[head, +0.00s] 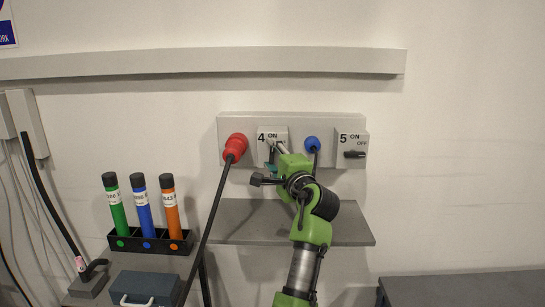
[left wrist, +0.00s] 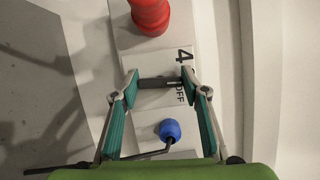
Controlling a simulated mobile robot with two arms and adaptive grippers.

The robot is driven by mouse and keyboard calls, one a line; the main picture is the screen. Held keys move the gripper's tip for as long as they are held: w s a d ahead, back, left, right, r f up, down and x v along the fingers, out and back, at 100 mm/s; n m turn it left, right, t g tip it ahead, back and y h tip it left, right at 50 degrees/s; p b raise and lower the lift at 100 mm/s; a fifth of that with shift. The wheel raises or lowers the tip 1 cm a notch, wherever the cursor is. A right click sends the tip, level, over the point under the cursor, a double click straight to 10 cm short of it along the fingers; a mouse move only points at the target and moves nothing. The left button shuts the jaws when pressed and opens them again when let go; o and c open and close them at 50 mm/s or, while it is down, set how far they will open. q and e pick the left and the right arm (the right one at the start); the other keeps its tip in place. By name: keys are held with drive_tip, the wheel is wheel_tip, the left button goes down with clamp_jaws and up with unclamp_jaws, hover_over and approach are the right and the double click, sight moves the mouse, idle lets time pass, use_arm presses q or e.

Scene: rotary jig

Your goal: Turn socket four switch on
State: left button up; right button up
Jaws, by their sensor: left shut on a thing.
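The socket four switch box (head: 264,132), marked 4 and ON, is on the grey wall panel between a red plug and a blue plug. My left gripper (head: 277,152) is in front of it and covers most of the switch. In the left wrist view, the dark switch handle (left wrist: 158,82) lies between the two fingertips of my left gripper (left wrist: 159,81), which is shut on it. The handle runs across that picture from finger to finger, which is upright on the wall. The word OFF shows beside it. My right gripper is not in view.
The red plug (head: 235,147) with its hanging cable and the blue plug (head: 312,143) flank the switch closely. Switch five (head: 354,154) has its handle level. A grey shelf (head: 235,222) is below. A rack (head: 118,243) holds three coloured tubes at left.

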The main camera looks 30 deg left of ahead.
use_arm(q)
drive_tip(key=shift+n, duration=0.6)
drive_tip(key=o, duration=1.1)
drive_tip(key=v, duration=0.7)
drive_tip(key=shift+s+d, duration=0.2)
